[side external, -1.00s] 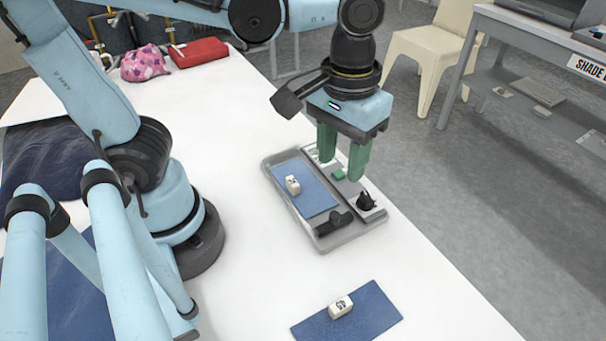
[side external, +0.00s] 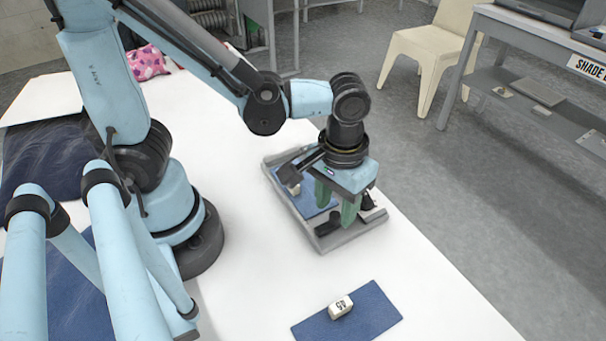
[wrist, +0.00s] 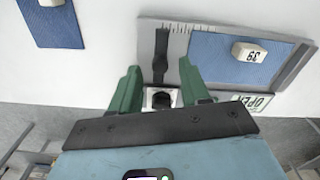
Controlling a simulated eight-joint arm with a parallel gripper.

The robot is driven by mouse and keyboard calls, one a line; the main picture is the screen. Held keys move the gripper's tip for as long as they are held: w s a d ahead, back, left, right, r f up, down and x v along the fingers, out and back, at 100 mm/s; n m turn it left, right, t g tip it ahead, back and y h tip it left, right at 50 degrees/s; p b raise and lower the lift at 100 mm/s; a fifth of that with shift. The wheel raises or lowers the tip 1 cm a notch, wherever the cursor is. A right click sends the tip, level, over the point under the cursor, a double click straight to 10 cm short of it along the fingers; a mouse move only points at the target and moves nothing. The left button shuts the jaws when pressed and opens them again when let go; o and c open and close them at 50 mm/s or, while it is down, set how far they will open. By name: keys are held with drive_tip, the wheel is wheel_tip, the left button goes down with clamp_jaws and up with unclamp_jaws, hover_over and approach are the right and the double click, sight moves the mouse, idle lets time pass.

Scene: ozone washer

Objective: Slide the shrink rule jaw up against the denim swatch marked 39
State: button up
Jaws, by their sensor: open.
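The denim swatch marked 39 lies flat in a grey tray (side external: 354,241), with a white block (wrist: 248,52) reading 39 on it. The swatch shows blue in the wrist view (wrist: 213,56) and partly behind my gripper in the side view (side external: 309,203). A dark bar, seemingly the shrink rule jaw (wrist: 161,48), stands left of the swatch in the wrist view, with a bare strip between them. It is partly hidden in the side view (side external: 326,223). My gripper (side external: 335,205) is open over the tray. Its green fingers (wrist: 158,88) stand either side of the jaw's near end; contact cannot be told.
A second blue swatch (side external: 370,309) with a white block (side external: 340,307) marked 45 lies on the white table (side external: 255,285), nearer the camera. A plate reading OPEN (wrist: 262,103) sits by the tray's edge. The table's right edge runs close beside the tray.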

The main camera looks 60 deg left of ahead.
drive_tip(key=shift+f, duration=0.75)
drive_tip(key=c, duration=0.7)
drive_tip(key=shift+o, duration=0.2)
drive_tip(key=shift+a, duration=2.55)
drive_tip(key=o, duration=0.7)
drive_tip(key=shift+c, duration=0.2)
drive_tip(key=shift+r, duration=0.1)
wheel_tip(320, 180, up, 12)
